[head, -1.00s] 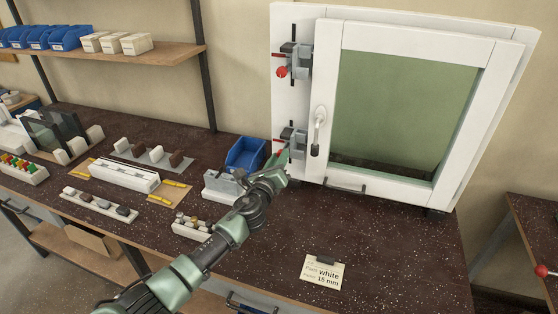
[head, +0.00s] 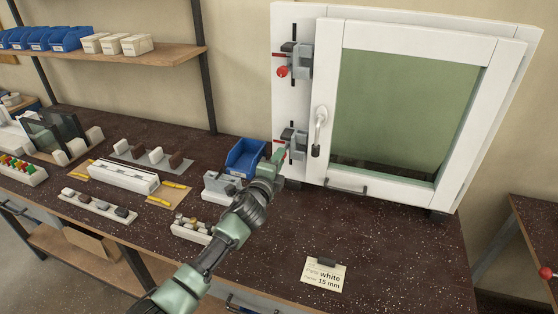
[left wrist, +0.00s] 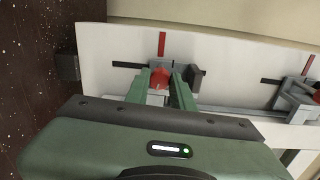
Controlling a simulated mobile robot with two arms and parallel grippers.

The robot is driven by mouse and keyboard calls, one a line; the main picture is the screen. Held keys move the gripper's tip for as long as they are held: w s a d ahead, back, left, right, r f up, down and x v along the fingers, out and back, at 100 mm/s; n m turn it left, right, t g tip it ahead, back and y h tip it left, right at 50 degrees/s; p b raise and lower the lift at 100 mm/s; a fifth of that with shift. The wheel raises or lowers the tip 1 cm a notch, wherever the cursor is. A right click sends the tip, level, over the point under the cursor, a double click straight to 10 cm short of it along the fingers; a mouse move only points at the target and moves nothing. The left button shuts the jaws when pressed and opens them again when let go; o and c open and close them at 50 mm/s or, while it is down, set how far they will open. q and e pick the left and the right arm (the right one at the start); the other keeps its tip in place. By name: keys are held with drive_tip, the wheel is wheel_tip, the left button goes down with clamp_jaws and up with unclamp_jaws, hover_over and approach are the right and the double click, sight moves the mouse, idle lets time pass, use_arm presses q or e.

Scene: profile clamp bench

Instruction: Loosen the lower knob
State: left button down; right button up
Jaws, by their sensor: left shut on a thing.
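The lower clamp (head: 297,140) is a grey block on the left stile of the white window frame, with a black line and a red line beside it. My left gripper (head: 277,156) reaches it from below left. In the left wrist view the left gripper (left wrist: 159,88) has its two green fingers on either side of the red lower knob (left wrist: 158,78) and is shut on it. In the head view the fingers mostly hide this knob. The upper clamp (head: 301,60) has its red knob (head: 282,71) in plain view. My right gripper is not in view.
A white handle (head: 319,130) hangs on the sash right of the clamps. A blue bin (head: 245,156) and a grey block (head: 220,188) stand left of my gripper. A card (head: 324,275) reads white, 15 mm. The bench's right front is mostly clear.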

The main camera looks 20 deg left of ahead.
use_arm(q)
drive_tip(key=n, duration=0.5)
drive_tip(key=shift+f+n, duration=0.1)
drive_tip(key=shift+n, duration=0.3)
idle(0.4)
drive_tip(key=c, duration=1.2)
unclamp_jaws()
drive_tip(key=shift+s, duration=0.15)
drive_tip(key=s, duration=0.2)
drive_tip(key=s+b, duration=0.1)
drive_tip(key=s, duration=0.4)
drive_tip(key=shift+s+a, duration=0.25)
drive_tip(key=shift+s, duration=0.05)
